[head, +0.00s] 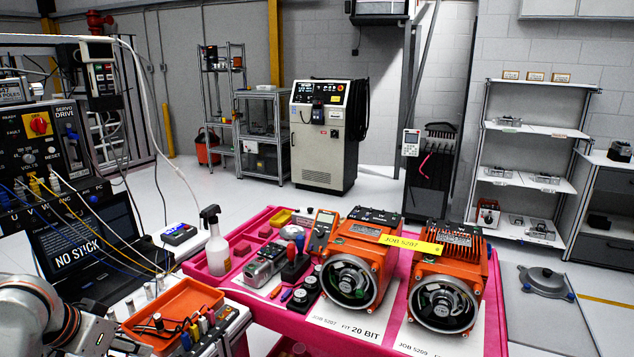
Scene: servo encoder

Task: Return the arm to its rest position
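My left arm (35,315) comes in at the lower left corner, a grey and white arm with orange-brown bands. Its gripper (128,345) is dark and sits low at the bottom edge, by the near side of an orange tray (180,305). The fingers are small, dark and partly cut off by the frame, so I cannot tell whether they are open or shut or hold anything. My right arm and gripper are not in view.
Cables and connectors lie in and beside the tray. A laptop (85,240) and servo drive (35,150) stand behind my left arm. A white spray bottle (216,245) stands on the pink-topped bench (275,330). Two orange motors (370,250) (452,265) stand at its right.

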